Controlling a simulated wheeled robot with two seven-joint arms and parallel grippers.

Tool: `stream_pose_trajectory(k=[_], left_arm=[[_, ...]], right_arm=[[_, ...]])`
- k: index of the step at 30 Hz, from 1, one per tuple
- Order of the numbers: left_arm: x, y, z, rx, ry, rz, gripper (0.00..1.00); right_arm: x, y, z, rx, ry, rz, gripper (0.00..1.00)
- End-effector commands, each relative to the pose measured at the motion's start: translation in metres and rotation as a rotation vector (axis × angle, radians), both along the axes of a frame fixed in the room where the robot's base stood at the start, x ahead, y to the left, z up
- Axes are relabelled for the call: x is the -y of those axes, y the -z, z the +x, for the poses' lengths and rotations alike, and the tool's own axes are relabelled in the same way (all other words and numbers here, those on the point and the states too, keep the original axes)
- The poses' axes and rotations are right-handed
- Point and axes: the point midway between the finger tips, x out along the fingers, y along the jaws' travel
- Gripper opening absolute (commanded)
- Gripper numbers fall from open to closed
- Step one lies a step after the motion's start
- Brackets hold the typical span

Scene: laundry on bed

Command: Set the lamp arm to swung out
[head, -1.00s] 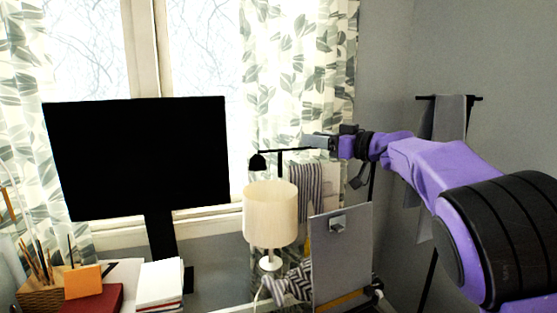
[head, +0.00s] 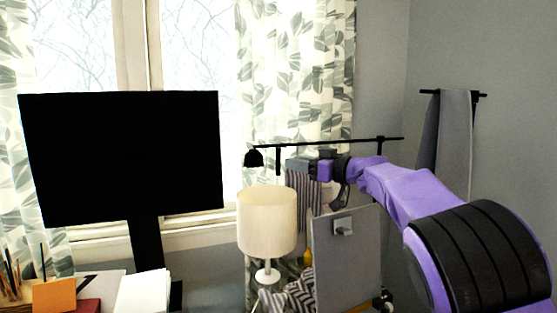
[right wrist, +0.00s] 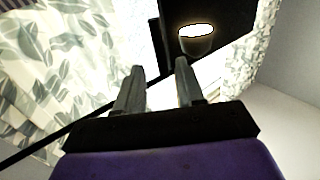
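The lamp arm (head: 330,144) is a thin black bar, nearly level in the head view, in front of the curtain. A small black lamp head (head: 254,158) hangs at its left end, and a short black post (head: 278,161) points down near it. In the right wrist view, the lamp arm (right wrist: 70,127) runs diagonally behind my fingers and the lamp head (right wrist: 196,42) glows white inside. My right gripper (head: 292,165) is just below the bar, right of the post. Its fingers (right wrist: 160,68) are apart with nothing clearly between them; contact with the post cannot be told. My left gripper is not in view.
A cream table lamp (head: 266,222) stands below the lamp head. A large black monitor (head: 122,158) is at left. A grey panel (head: 346,262) stands below my right forearm, with striped cloth (head: 300,291) beside it. A grey towel (head: 455,130) hangs at the right wall.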

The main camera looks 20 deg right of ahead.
Motion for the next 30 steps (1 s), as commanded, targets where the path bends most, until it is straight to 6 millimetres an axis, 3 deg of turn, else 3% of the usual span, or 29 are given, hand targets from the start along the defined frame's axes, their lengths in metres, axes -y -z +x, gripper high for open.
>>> stream_pose_trajectory(k=[3,9,19,20,23,30], left_arm=[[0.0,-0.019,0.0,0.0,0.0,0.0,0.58],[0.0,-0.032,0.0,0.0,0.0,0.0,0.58],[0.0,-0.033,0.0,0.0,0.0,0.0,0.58],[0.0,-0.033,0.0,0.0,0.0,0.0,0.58],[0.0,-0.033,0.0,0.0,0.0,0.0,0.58],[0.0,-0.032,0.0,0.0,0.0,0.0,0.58]], right_arm=[[-0.017,-0.005,0.024,-0.002,-0.003,0.0,0.38],[-0.037,-0.003,0.05,-0.001,-0.003,-0.001,0.38],[-0.042,0.0,0.057,0.0,-0.001,0.0,0.38],[-0.042,0.0,0.057,0.0,-0.002,0.0,0.35],[-0.042,0.0,0.057,0.0,-0.002,0.0,0.02],[-0.042,0.0,0.055,-0.001,-0.006,-0.001,0.0]])
